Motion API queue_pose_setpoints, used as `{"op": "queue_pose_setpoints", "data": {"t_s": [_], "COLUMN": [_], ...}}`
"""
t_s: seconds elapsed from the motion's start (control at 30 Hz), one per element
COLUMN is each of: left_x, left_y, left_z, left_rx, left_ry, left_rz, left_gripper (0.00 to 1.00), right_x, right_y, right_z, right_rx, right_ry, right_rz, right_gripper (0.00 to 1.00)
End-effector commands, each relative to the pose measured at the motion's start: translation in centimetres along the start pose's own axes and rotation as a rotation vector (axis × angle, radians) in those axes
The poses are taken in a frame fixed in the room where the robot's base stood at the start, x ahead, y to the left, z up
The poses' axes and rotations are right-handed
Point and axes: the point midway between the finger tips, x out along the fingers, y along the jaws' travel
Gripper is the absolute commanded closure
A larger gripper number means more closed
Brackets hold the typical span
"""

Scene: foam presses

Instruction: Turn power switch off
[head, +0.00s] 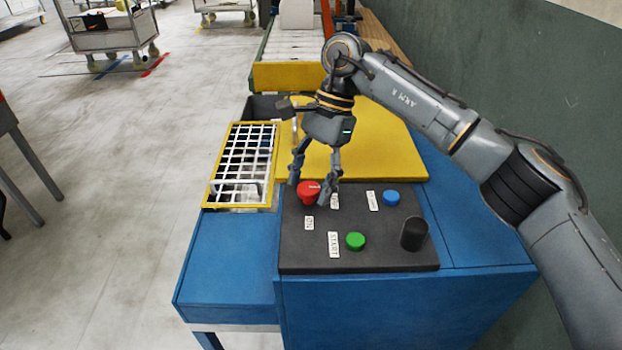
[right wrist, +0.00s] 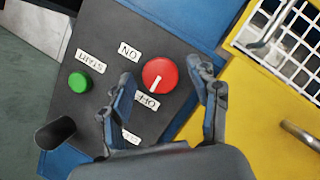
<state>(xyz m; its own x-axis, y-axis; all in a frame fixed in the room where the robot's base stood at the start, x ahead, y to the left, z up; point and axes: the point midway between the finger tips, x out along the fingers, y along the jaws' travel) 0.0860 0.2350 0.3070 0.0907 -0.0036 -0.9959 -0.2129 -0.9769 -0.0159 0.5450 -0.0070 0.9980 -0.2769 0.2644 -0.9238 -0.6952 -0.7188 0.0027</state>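The power switch is a red round knob (head: 307,192) on a dark control panel (head: 293,255); the right wrist view shows it too (right wrist: 160,73). A white mark on the knob lies in its lower left part, towards the OFF label (right wrist: 147,103). The ON label (right wrist: 130,50) is at its upper left. My right gripper (head: 308,193) points down at the knob with its fingers spread. In the right wrist view my right gripper (right wrist: 165,72) has one finger on each side of the knob, with gaps showing. My left gripper is not in view.
A green START button (head: 355,241), a blue button (head: 391,198) and a black cylindrical post (head: 414,233) stand on the same panel. A yellow-framed white grid (head: 208,196) is at the left. A yellow plate (head: 390,155) lies behind the panel.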

Motion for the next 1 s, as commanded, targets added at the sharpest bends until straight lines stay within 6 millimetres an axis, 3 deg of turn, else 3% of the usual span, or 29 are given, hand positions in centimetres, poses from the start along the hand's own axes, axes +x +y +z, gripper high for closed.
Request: {"op": "queue_pose_setpoints", "data": {"t_s": [0.27, 0.7, 1.0], "left_x": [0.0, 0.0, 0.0], "left_y": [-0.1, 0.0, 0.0], "left_z": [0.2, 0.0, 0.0], "left_rx": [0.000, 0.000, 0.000], "left_ry": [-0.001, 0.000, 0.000], "left_rz": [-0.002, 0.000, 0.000], "left_gripper": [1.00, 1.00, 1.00], "right_x": [-1.0, -9.8, -12.0], "right_y": [-0.1, -0.1, 0.0], "right_z": [0.0, 0.1, 0.0], "right_rx": [0.001, 0.001, 0.000], "right_ry": [0.001, 0.001, 0.000], "right_rz": [-0.003, -0.003, -0.001], "right_gripper": [0.39, 0.39, 0.39]}}
